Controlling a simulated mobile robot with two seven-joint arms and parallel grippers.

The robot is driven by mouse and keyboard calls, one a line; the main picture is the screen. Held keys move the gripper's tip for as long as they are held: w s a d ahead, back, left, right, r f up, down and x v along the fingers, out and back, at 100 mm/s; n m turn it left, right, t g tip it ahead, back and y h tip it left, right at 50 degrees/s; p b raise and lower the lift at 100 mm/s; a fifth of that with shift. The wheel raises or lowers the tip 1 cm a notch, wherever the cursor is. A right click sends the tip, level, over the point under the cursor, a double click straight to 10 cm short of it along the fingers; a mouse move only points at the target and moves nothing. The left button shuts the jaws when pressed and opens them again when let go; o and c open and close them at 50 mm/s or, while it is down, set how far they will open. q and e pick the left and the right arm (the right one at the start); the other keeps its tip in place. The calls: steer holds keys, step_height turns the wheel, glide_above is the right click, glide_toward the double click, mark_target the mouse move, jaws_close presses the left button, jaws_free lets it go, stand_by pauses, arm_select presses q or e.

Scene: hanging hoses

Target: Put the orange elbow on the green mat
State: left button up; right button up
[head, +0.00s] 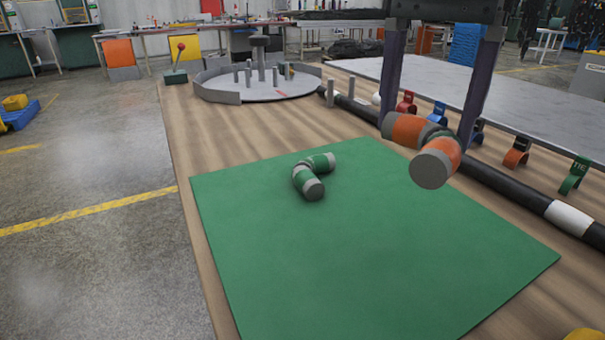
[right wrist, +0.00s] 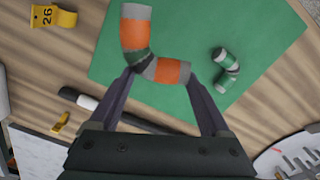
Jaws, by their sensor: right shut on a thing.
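The orange elbow (head: 409,130) is a bent pipe piece with orange bands, grey ends and a dark green part at the bend. My right gripper (head: 430,138) is shut on it, with one finger on each side. It is held in the air near the right edge of the green mat (head: 350,255); the exact height is hard to tell. The right wrist view shows the elbow (right wrist: 137,36) between the fingertips (right wrist: 166,72), partly over the mat (right wrist: 185,20). A green elbow (head: 306,180) lies on the mat's far part. My left gripper is not in view.
A black hose (head: 510,188) with white bands runs along the right of the wooden table. Coloured clips (head: 517,152) stand along the grey bench edge. A round grey fixture (head: 225,88) with posts stands behind. The mat's near part is clear. A yellow tag (right wrist: 50,17) lies beside the mat.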

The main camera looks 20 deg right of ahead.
mark_target(398, 233)
step_height(398, 233, down, 12)
steer(key=shift+r+b, duration=0.1)
steer(key=shift+b, duration=0.65)
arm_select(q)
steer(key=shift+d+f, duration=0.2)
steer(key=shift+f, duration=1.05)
arm_select(e)
steer(key=shift+f, duration=0.25)
steer(key=o, duration=1.2)
steer(key=shift+r, duration=0.1)
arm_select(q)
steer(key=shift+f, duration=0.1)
